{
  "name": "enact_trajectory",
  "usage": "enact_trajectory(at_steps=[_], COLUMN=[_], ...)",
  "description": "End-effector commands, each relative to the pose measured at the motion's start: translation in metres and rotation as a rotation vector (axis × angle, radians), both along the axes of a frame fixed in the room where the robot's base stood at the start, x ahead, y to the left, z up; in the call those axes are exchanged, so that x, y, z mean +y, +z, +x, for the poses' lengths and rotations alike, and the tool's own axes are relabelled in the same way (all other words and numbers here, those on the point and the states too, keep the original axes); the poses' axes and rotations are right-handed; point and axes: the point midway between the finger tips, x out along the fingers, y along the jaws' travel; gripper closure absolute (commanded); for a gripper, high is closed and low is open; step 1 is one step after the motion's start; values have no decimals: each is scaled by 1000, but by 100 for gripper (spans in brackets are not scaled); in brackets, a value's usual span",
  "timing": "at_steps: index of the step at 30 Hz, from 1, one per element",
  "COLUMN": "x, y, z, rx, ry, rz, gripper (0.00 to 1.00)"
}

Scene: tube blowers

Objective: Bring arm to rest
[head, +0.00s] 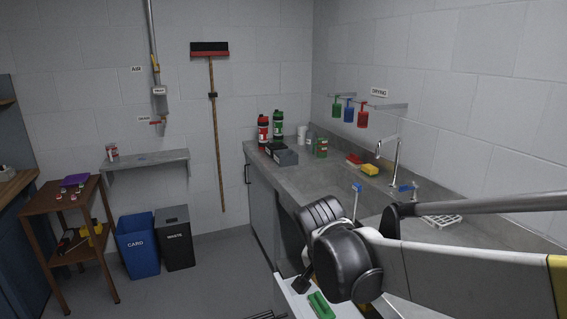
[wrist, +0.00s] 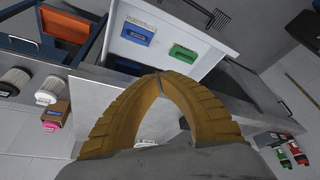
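My arm reaches in from the right in the head view, with its dark wrist joint (head: 345,262) above an open white drawer (head: 294,296) below the counter. My gripper's fingers are not clearly visible there. In the wrist view my gripper (wrist: 160,79) shows two yellow-brown ribbed fingers whose tips meet. It is shut, and nothing shows held between the tips. Past the tips is the open white drawer (wrist: 202,35), with a blue item (wrist: 138,33) and a green item (wrist: 183,53) in it. The green item also shows in the head view (head: 321,305).
The sink counter (head: 330,184) runs along the right wall, with bottles, sponges and a tap (head: 396,160). Blue (head: 138,246) and black (head: 175,238) bins and a wooden stand (head: 58,212) are at the left. The floor between the bins and the counter is clear.

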Motion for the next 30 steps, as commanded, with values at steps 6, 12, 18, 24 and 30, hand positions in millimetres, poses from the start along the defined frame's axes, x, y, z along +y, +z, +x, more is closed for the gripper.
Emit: enact_trajectory(at_steps=[6,12,18,24,30], x=[-47,-70,-79,-81,-81], y=[32,36,30,28,28], z=[-71,-127,-155,-161,-160], rx=[-66,-157,-222,-237,-236], ry=[230,413,516,541,541], rz=[20,-8,-52,-66,-66], gripper=[100,100,100,100,100])
